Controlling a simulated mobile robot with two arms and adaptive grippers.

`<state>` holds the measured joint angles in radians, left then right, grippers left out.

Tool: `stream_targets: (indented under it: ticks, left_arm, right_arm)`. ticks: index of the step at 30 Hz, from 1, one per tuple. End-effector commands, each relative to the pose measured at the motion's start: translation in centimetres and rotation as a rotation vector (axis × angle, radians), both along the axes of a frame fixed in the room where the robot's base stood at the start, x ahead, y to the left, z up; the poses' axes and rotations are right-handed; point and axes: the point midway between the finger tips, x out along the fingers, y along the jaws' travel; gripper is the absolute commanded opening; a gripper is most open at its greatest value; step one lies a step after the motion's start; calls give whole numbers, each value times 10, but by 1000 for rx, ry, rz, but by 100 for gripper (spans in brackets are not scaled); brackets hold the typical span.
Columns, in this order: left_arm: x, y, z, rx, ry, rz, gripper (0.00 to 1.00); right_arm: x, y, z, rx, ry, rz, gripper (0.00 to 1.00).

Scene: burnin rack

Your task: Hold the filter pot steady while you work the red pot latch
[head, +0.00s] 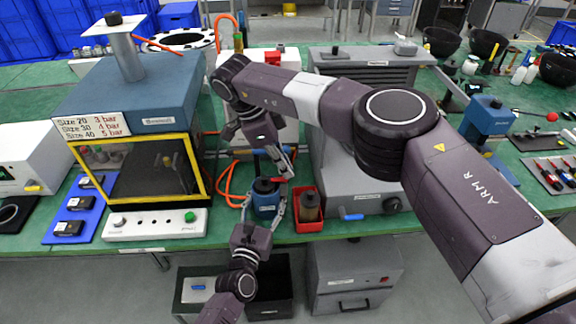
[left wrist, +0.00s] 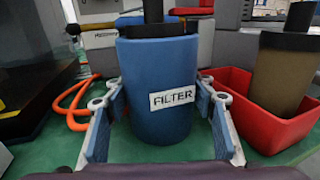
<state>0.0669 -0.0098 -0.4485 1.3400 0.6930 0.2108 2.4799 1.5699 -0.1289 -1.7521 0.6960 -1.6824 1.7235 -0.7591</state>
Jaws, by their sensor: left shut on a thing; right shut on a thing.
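The filter pot (head: 266,203) is a blue cylinder with a black top, upright near the bench's front edge. In the left wrist view it (left wrist: 158,100) fills the middle, its white FILTER label facing me. My left gripper (head: 264,208) is shut on the pot, a finger on each side; the fingers also show in the left wrist view (left wrist: 160,125). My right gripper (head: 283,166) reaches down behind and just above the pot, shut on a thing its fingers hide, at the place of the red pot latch. I cannot make out the latch clearly.
A red bin (head: 308,222) holding a brown pot (head: 310,205) stands close on the right. An orange hose (head: 228,190) curls on the left, beside the yellow-framed press (head: 155,170). A grey machine (head: 350,180) stands behind the red bin.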

Motion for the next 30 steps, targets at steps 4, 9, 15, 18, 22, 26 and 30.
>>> stream_targets:
  ticks: [4, 9, 15, 18, 22, 26, 30]
  left_arm:
    - [-1, 0, 0, 1, 0, -1, 16]
    - [-1, -1, -1, 2, 0, -1, 16]
    - [-1, -1, -1, 2, 0, -2, 16]
    - [-1, -1, -1, 2, 0, -1, 16]
    - [-1, -1, -1, 1, 1, -1, 16]
    - [-1, 0, -1, 1, 1, -1, 16]
    - [-1, 0, -1, 1, 1, -1, 16]
  right_arm:
    - [0, 1, 0, -17, -3, 0, 0]
    - [0, 1, 0, -17, -3, 0, 0]
    - [0, 1, 0, -17, -3, 0, 19]
    - [0, 1, 0, -16, -2, 0, 26]
    - [0, 1, 0, -16, -2, 0, 26]
    - [0, 1, 1, -16, -2, 0, 26]
    - [1, 6, 12, -16, -4, -1, 26]
